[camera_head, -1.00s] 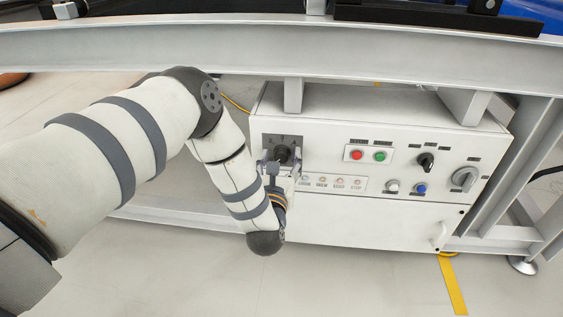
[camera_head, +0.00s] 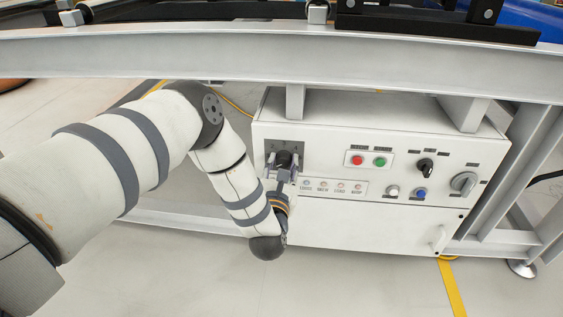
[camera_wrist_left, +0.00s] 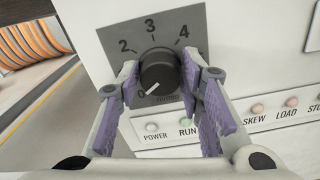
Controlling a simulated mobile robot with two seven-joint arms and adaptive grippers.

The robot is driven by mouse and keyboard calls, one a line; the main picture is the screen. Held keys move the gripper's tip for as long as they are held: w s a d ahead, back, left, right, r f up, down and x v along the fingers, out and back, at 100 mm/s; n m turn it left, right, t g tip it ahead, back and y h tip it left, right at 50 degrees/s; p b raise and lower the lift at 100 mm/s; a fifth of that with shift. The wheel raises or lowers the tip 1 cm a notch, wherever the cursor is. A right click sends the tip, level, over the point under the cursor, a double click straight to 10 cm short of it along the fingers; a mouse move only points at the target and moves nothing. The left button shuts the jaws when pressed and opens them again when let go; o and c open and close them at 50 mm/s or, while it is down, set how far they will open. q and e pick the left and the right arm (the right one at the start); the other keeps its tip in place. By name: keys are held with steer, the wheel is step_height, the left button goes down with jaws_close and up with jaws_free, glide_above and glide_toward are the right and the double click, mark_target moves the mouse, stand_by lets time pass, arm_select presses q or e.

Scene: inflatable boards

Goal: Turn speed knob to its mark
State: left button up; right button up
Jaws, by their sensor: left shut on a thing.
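The 2, 3 and 4 show along the top; part of the dial is hidden by the left finger. In the head view the knob (camera_head: 284,158) is at the upper left of the white control box. My left gripper (camera_wrist_left: 160,82) is shut on the knob, one purple-padded finger at each side; it also shows in the head view (camera_head: 283,163). My right gripper is out of view.
The white control box (camera_head: 365,225) carries red (camera_head: 357,160) and green (camera_head: 380,162) buttons, a black selector (camera_head: 426,167) and a grey rotary switch (camera_head: 463,184). Lamps line up below the dial. A grey beam (camera_head: 400,65) runs above the box.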

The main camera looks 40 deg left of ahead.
arm_select(q)
steer(key=m+p, duration=0.1)
steer(key=m, duration=0.2)
steer(key=shift+r+m, duration=0.1)
steer(key=shift+m, duration=0.3)
steer(key=m+p, duration=0.2)
steer(key=m, duration=0.2)
steer(key=m+p, duration=0.1)
steer(key=m, duration=0.4)
steer(key=m+p, duration=0.1)
steer(key=m, duration=0.3)
steer(key=shift+m, duration=0.3)
steer(key=m+p, duration=0.1)
steer(key=m, duration=0.3)
steer(key=shift+m, duration=0.3)
steer(key=m, duration=0.3)
steer(key=shift+m+p, duration=0.3)
steer(key=m, duration=0.3)
steer(key=shift+m, duration=2.2)
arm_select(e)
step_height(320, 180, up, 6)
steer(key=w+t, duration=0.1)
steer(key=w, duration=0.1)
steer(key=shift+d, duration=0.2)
